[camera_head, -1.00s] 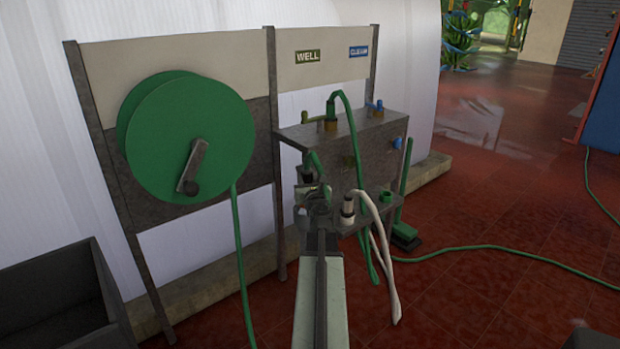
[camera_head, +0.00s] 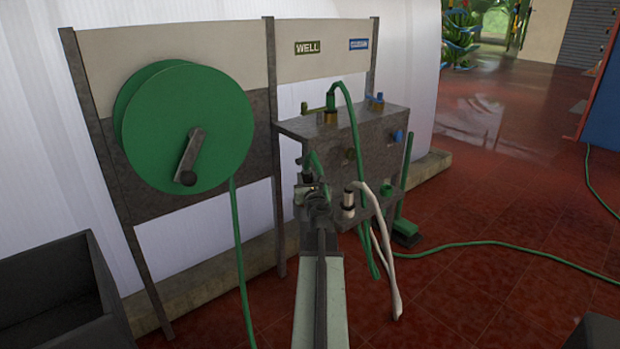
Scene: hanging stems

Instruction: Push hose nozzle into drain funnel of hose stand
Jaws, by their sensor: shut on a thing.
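My gripper (camera_head: 312,188) is at the front left of the grey hose stand (camera_head: 345,130), small and partly hidden by my own arm. It is shut on what looks like the hose nozzle. A short green hose piece (camera_head: 313,162) rises just above the jaws; the nozzle's tip cannot be made out. A green ring-shaped opening (camera_head: 386,191) on the stand's lower shelf, right of my gripper, may be the drain funnel.
A green hose reel (camera_head: 190,125) with a crank is on the left frame. A green hose (camera_head: 345,105) loops over the stand from its top fitting. A dark bin (camera_head: 50,290) is at lower left.

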